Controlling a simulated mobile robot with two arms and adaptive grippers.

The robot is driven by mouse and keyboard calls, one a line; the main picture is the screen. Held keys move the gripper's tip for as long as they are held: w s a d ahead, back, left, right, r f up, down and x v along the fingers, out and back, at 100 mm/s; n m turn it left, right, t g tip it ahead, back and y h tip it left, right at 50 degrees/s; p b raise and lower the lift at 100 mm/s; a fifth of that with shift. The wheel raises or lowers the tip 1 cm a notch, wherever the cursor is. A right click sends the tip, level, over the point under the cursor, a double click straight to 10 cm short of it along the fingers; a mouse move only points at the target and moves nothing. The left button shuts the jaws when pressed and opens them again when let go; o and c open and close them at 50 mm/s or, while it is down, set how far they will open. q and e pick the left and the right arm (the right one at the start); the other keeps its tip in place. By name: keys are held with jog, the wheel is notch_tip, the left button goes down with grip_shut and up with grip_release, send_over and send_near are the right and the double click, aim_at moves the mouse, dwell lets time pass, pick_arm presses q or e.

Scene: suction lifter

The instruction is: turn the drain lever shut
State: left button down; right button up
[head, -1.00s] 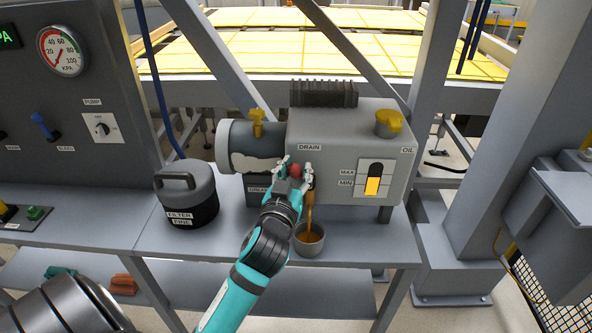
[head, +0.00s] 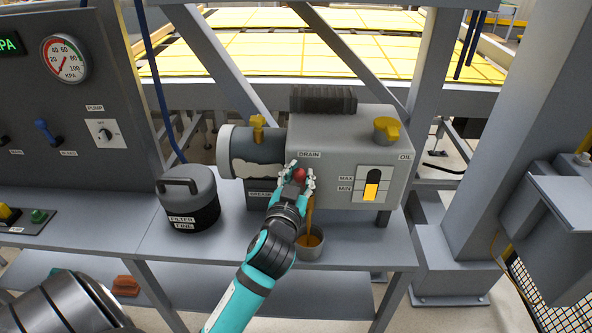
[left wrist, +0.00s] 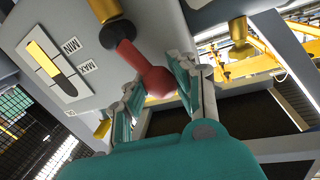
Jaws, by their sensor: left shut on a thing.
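The drain lever has a red knob (head: 300,175), just under the DRAIN label on the front of the grey pump housing (head: 335,165). My left gripper (head: 302,181) is shut on the lever, with a finger on each side of the red knob. In the left wrist view the red lever (left wrist: 155,80) lies between the fingertips (left wrist: 164,88), its stem running up to a dark round hub (left wrist: 117,33). Brown oil (head: 309,212) runs from the drain into a metal cup (head: 309,241) on the shelf. My right gripper is not in view.
A grey filter canister (head: 188,200) stands left of the pump. An oil sight gauge (head: 372,184) and yellow filler cap (head: 386,129) are on the pump's right side. A control panel (head: 110,130) with a pressure gauge stands at the left.

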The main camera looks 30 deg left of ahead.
pick_arm(q)
jog(key=m+p, duration=0.1)
jog(key=d+m+p, duration=0.1)
jog(key=p, duration=0.1)
jog(key=shift+w+d+r+m+g, duration=0.25)
jog(key=shift+w+r+m+g, duration=0.05)
jog(key=shift+w+m, duration=0.1)
jog(key=shift+w+d+m+p, duration=0.25)
jog(key=shift+d+m+p, duration=0.1)
jog(key=shift+m+p, duration=0.35)
jog(key=shift+d+f+m, duration=0.1)
jog(key=shift+f+m, duration=0.1)
jog(key=shift+m, duration=0.1)
jog(key=c, duration=1.4)
grip_release()
jog(key=shift+c, duration=0.2)
jog(key=o, duration=0.5)
jog(key=shift+w+d+g, duration=0.1)
jog(key=shift+d+g, duration=0.05)
jog(key=shift+g, duration=0.15)
jog(key=shift+o, duration=0.2)
jog(key=shift+r, duration=0.1)
jog(key=f+v, duration=0.1)
jog(key=v, duration=0.6)
jog(key=shift+s+r, duration=0.25)
jog(key=shift+r, duration=0.2)
